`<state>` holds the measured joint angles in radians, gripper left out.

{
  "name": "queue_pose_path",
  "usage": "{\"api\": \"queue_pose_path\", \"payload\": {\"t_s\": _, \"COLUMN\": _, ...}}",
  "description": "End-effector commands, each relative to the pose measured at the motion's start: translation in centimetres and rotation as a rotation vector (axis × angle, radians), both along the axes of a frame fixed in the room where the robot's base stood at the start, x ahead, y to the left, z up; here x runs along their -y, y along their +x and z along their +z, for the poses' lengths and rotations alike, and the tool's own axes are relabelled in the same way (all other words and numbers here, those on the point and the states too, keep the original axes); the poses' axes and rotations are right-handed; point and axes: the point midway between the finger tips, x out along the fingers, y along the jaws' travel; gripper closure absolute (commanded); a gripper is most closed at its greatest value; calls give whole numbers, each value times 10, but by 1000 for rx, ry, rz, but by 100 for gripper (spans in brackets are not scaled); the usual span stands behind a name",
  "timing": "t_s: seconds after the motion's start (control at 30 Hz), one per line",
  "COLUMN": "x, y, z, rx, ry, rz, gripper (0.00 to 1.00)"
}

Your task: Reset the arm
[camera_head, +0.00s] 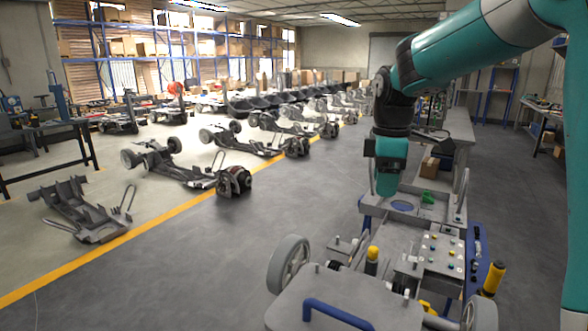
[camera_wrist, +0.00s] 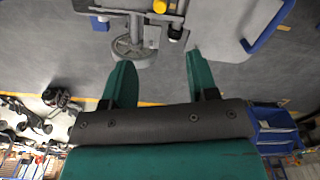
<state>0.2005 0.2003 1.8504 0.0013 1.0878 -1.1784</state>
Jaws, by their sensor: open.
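My teal arm comes in from the upper right in the head view, bends at a dark wrist and points down. My gripper (camera_head: 387,186) hangs above the far part of a grey wheeled cart. In the wrist view my gripper (camera_wrist: 161,74) shows two green fingers set wide apart with nothing between them. A grey wheel (camera_wrist: 134,50) of the cart shows beyond the fingers. The gripper looks empty and apart from the cart.
The cart carries a control panel (camera_head: 441,252) with buttons, yellow-topped parts and a blue handle (camera_head: 338,314). A cardboard box (camera_head: 429,168) lies behind the gripper. Rows of grey chassis (camera_head: 172,165) stand left beyond a yellow floor line (camera_head: 107,247). Grey floor between is clear.

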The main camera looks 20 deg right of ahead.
Motion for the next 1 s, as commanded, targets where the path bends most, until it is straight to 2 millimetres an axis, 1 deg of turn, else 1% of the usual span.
{"api": "queue_pose_path", "payload": {"t_s": 0.1, "x": -3, "y": -1, "z": 0, "rx": 1, "ry": 2, "rz": -1, "gripper": 47}}
{"api": "queue_pose_path", "payload": {"t_s": 0.17, "x": -14, "y": -6, "z": -2, "rx": 7, "ry": 9, "rz": -8, "gripper": 47}}
{"api": "queue_pose_path", "payload": {"t_s": 0.27, "x": -53, "y": -25, "z": -5, "rx": 30, "ry": 41, "rz": -39, "gripper": 47}}
{"api": "queue_pose_path", "payload": {"t_s": 0.3, "x": -74, "y": -39, "z": -8, "rx": 39, "ry": 65, "rz": -61, "gripper": 47}}
{"api": "queue_pose_path", "payload": {"t_s": 0.37, "x": -108, "y": -63, "z": -14, "rx": 49, "ry": 108, "rz": -99, "gripper": 47}}
{"api": "queue_pose_path", "payload": {"t_s": 0.4, "x": -129, "y": -82, "z": -18, "rx": 51, "ry": 141, "rz": -128, "gripper": 47}}
{"api": "queue_pose_path", "payload": {"t_s": 0.47, "x": -158, "y": -111, "z": -24, "rx": 42, "ry": 193, "rz": -172, "gripper": 47}}
{"api": "queue_pose_path", "payload": {"t_s": 0.5, "x": -174, "y": -131, "z": -28, "rx": 32, "ry": 226, "rz": -201, "gripper": 47}}
{"api": "queue_pose_path", "payload": {"t_s": 0.6, "x": -203, "y": -174, "z": -37, "rx": -6, "ry": 296, "rz": -269, "gripper": 47}}
{"api": "queue_pose_path", "payload": {"t_s": 0.7, "x": -219, "y": -204, "z": -43, "rx": -43, "ry": 340, "rz": -319, "gripper": 47}}
{"api": "queue_pose_path", "payload": {"t_s": 0.77, "x": -223, "y": -215, "z": -45, "rx": -57, "ry": 355, "rz": -337, "gripper": 47}}
{"api": "queue_pose_path", "payload": {"t_s": 0.87, "x": -226, "y": -221, "z": -47, "rx": -69, "ry": 364, "rz": -353, "gripper": 47}}
{"api": "queue_pose_path", "payload": {"t_s": 1.0, "x": -225, "y": -221, "z": -46, "rx": -70, "ry": 363, "rz": -355, "gripper": 47}}
